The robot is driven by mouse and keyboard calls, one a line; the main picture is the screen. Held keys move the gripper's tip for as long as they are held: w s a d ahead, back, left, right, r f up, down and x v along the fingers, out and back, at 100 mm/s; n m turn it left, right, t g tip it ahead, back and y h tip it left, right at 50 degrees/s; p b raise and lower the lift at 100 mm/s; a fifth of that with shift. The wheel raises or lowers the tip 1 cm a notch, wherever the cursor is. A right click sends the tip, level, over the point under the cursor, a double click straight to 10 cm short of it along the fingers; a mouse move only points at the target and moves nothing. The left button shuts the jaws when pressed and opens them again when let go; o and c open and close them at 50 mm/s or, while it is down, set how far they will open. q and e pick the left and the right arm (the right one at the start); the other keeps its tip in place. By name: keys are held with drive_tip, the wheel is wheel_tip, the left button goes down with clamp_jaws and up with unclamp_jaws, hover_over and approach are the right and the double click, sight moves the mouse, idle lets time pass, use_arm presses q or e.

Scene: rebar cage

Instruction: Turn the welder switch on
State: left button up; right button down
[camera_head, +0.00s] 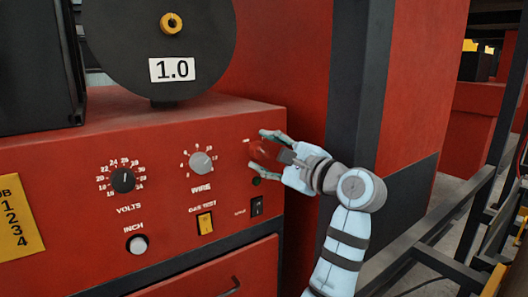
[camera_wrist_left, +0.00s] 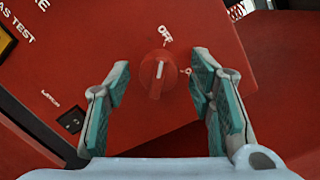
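The welder switch is a red rotary knob (camera_wrist_left: 157,76) with a white pointer line, on the red welder panel. The pointer aims up, roughly at the printed OFF label (camera_wrist_left: 165,35). A second label to its right is mostly hidden by a finger; only an O-like mark shows. My left gripper (camera_wrist_left: 161,70) is open, its teal-padded fingers on either side of the knob with a gap on both sides. In the head view my left gripper (camera_head: 259,149) is at the panel's right end, with the knob (camera_head: 266,151) between its fingers. My right gripper is not in view.
The panel also has a black volts dial (camera_head: 123,180), a grey wire dial (camera_head: 201,163), a yellow gas test switch (camera_head: 205,223), a small black rocker switch (camera_head: 257,206) and an inch button (camera_head: 137,244). A dark post (camera_head: 358,80) stands right of the welder.

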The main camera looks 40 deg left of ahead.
use_arm(q)
drive_tip(key=c, duration=0.9)
drive_tip(key=shift+m, duration=0.4)
drive_tip(key=m, duration=0.2)
drive_tip(key=shift+m, duration=0.4)
drive_tip(key=m, duration=0.3)
drive_tip(key=shift+m+y, duration=0.3)
drive_tip(key=shift+m, duration=0.1)
drive_tip(key=m+t+p, duration=0.1)
drive_tip(key=m+p, duration=0.1)
drive_tip(key=m, duration=0.3)
drive_tip(key=m+p, duration=0.2)
drive_tip(key=m, duration=0.2)
drive_tip(key=shift+t+p, duration=0.35)
drive_tip(key=shift+t, duration=0.05)
drive_tip(key=shift+f+m+p, duration=0.1)
drive_tip(key=shift+m+p, duration=0.35)
drive_tip(key=shift+m, duration=0.85)
drive_tip(key=shift+f, duration=0.1)
